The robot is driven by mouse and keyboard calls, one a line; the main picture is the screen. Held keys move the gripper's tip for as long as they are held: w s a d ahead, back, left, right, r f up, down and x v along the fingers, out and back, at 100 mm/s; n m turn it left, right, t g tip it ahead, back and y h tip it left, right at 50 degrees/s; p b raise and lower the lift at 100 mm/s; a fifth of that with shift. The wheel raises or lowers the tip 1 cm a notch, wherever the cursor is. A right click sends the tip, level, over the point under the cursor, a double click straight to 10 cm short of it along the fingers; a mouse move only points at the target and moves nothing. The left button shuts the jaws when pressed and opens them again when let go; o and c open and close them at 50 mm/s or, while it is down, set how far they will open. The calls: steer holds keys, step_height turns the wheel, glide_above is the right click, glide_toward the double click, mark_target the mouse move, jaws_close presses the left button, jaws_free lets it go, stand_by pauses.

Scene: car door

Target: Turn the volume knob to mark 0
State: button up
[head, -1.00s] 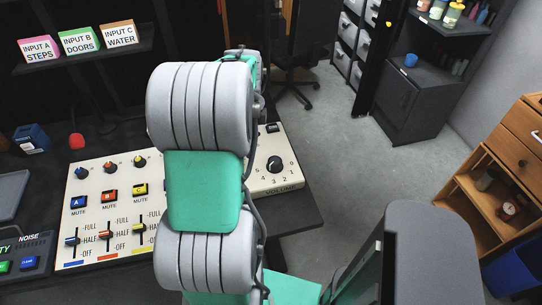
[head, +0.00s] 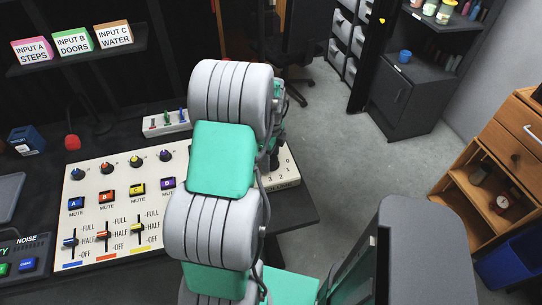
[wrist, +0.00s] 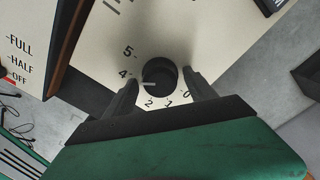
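The black round volume knob (wrist: 160,78) sits on a cream panel (wrist: 215,45) in the wrist view. Its white pointer line points left, roughly between 3 and 4. The marks 5, 4, 2, 1 and 0 show; the 3 is hidden by the left finger. My gripper (wrist: 160,94) is open, with one dark finger on each side of the knob and a visible gap to it. The 0 lies beside the right finger. In the head view my arm hides the knob; only part of the volume panel (head: 286,180) shows.
The mixer panel (head: 112,200) with coloured knobs, mute buttons and sliders lies left of my arm. A small box with several coloured switches (head: 166,123) stands behind it. A red-tipped microphone (head: 72,142) is farther left.

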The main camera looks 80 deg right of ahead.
steer(key=c, duration=1.2)
steer(key=shift+c, duration=0.2)
